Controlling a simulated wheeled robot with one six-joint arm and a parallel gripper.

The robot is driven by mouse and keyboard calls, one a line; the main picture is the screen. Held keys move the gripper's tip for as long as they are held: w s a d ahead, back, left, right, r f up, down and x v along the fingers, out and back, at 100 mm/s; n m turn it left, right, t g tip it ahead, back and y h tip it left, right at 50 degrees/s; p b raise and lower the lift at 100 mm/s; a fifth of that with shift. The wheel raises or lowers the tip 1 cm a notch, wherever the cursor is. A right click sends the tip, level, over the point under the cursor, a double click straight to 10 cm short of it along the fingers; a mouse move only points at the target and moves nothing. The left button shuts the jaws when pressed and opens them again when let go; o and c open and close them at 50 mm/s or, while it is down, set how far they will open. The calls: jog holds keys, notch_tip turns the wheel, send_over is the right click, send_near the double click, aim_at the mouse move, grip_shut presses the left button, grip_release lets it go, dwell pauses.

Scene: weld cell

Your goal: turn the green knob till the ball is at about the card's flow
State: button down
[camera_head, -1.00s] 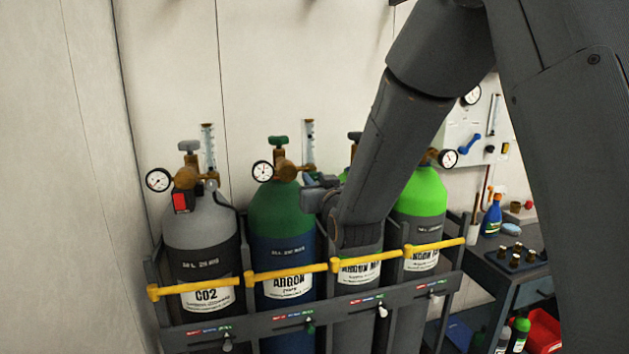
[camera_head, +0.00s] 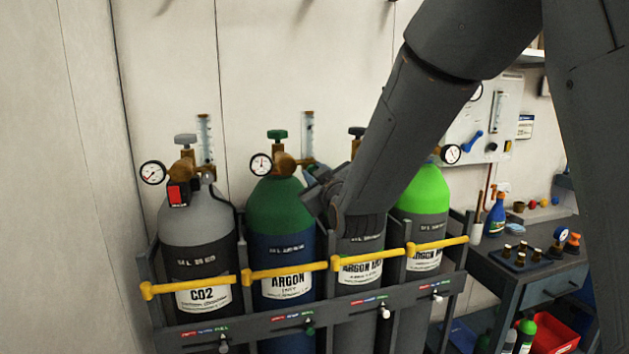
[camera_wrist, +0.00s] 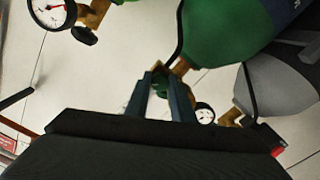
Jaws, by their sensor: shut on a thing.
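The argon bottle (camera_head: 280,205) has a green shoulder and a blue body, with a brass regulator (camera_head: 287,163), a round gauge (camera_head: 261,164) and an upright clear flow tube (camera_head: 308,135). A green valve handwheel (camera_head: 277,135) tops it. My gripper (camera_head: 310,172) is at the regulator's right side, below the flow tube. In the wrist view, my gripper's two fingers (camera_wrist: 162,92) are shut on a small green knob (camera_wrist: 160,84) by the brass fitting. The ball in the tube is too small to make out. A small white card (camera_head: 525,127) hangs on the right wall, its text unreadable.
A grey CO2 bottle (camera_head: 200,215) stands left; a bright green-topped bottle (camera_head: 422,195) stands right, behind my arm. Yellow bars (camera_head: 287,271) cross the rack front. A workbench (camera_head: 535,280) with small fittings is at the right.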

jog(key=shift+n+b, duration=0.75)
jog(key=shift+n, duration=1.25)
jog(key=c, duration=1.8)
grip_release()
jog(key=shift+s, duration=0.1)
jog(key=shift+b+v, duration=1)
jog(key=shift+v, duration=2.85)
